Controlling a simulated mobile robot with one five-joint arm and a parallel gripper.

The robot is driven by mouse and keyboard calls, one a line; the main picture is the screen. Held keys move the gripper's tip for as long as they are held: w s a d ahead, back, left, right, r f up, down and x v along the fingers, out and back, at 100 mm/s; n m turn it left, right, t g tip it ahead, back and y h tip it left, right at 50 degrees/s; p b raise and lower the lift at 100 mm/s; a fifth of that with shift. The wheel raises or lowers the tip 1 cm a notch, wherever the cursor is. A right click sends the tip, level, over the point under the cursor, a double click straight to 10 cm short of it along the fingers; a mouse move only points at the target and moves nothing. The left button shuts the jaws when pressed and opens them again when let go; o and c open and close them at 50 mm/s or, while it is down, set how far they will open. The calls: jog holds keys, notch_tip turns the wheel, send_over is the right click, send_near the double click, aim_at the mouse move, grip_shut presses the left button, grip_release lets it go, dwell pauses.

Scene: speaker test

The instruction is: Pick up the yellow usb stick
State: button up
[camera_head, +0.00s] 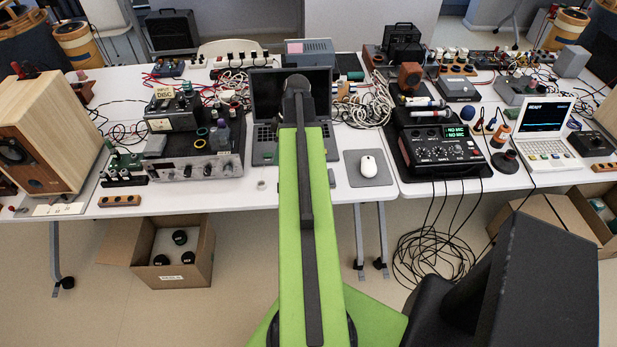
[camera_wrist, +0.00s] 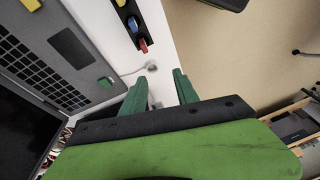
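In the wrist view a small yellow piece (camera_wrist: 120,2) shows at the top edge, in a dark strip-shaped holder (camera_wrist: 133,30) with a blue piece (camera_wrist: 132,23) and a red piece (camera_wrist: 143,45). Another yellow patch (camera_wrist: 31,4) lies at the top left, by the laptop (camera_wrist: 70,50); I cannot tell which is the usb stick. Both are cut by the frame edge. In the head view my arm hides the gripper.
The laptop's keyboard is left of my fingers in the wrist view. The table edge and bare floor (camera_wrist: 235,55) are to the right. In the head view a mouse (camera_head: 368,165) on a grey pad (camera_head: 367,180) and a black mixer (camera_head: 440,150) stand right of my arm.

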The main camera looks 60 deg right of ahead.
jog(key=s+d+r+n+t+p, duration=0.1)
jog(key=s+d+r+n+t, duration=0.15)
jog(key=s+d, duration=0.95)
jog(key=s+a+b+x, duration=0.1)
jog(key=b+x, duration=1)
jog(key=x, duration=0.1)
jog(key=shift+s+f+m+g, duration=0.25)
jog(key=shift+f+m+g, duration=0.05)
jog(key=shift+m+g, duration=0.05)
jog(key=b+x, duration=0.5)
jog(key=shift+s+a+f, duration=0.2)
jog(key=shift+a, duration=0.05)
jog(key=shift+r, duration=0.2)
grip_shut()
